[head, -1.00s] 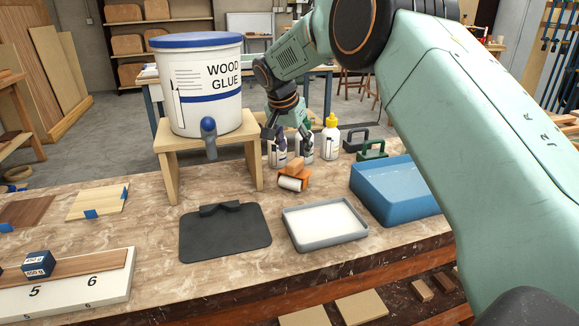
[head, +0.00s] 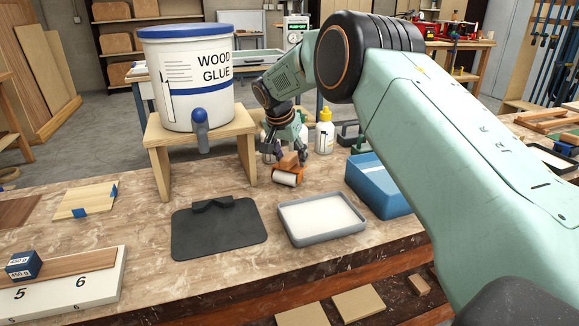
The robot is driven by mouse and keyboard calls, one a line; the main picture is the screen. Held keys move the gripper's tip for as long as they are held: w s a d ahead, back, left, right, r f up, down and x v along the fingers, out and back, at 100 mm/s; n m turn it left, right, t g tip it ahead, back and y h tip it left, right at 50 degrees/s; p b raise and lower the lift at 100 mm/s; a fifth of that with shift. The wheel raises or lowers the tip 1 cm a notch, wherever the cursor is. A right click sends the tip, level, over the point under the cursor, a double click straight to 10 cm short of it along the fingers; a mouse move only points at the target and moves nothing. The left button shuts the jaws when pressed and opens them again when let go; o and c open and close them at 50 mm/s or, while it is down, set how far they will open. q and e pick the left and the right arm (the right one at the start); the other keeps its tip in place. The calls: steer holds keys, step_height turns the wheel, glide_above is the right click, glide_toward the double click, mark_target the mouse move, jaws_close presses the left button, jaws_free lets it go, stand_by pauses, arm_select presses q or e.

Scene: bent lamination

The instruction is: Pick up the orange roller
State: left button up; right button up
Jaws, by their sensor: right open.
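The orange roller (head: 287,176) lies on the marble-patterned bench, with a white roll at its front and a brown wooden part on top. My right gripper (head: 287,156) is open and points down right at the roller, its fingers around or just behind the brown top part. I cannot tell whether the fingers touch it. The gripper hides part of the roller's back and the bottles behind it. My left gripper is not in view.
A wood glue bucket (head: 190,85) stands on a wooden stand (head: 162,170) left of the roller. A white-filled tray (head: 321,218), a black mat (head: 218,236) and a blue bin (head: 375,190) surround the front. A yellow-capped bottle (head: 324,135) stands behind right.

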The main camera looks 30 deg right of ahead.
steer(key=shift+w+d+f, duration=0.25)
steer(key=shift+f, duration=0.05)
steer(key=shift+c, duration=0.5)
steer(key=shift+s+a+r, duration=0.15)
steer(key=shift+r, duration=0.05)
steer(key=c, duration=0.5)
steer(key=shift+f, duration=0.1)
jaws_close()
